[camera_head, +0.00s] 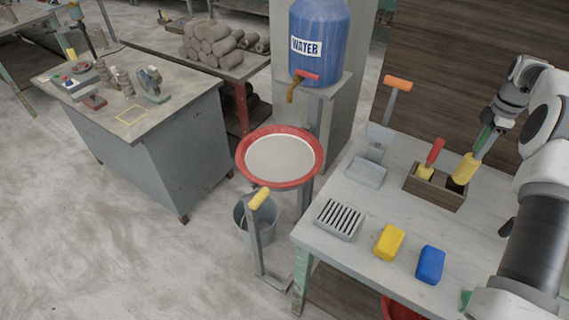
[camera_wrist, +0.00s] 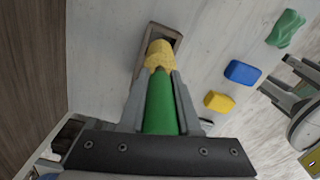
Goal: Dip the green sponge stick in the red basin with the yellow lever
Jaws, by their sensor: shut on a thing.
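My gripper (camera_head: 486,146) is shut on the green sponge stick, whose green handle (camera_wrist: 161,105) lies between the fingers in the wrist view. Its yellow sponge end (camera_head: 466,168) points down at the right end of a wooden holder (camera_head: 424,191). A dark opening shows beside the sponge; I cannot tell whether the tip is fully clear of it. The red basin (camera_head: 280,187) stands left of the bench with pale contents, apart from my gripper.
A red-handled stick (camera_head: 435,152) stands in the holder. A slotted rack (camera_head: 338,219), a yellow block (camera_head: 389,242), a blue block (camera_head: 431,264) and a metal tray (camera_head: 366,171) lie on the bench. A blue water jug (camera_head: 320,35) with a tap is above the basin. A bucket (camera_head: 264,226) stands below.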

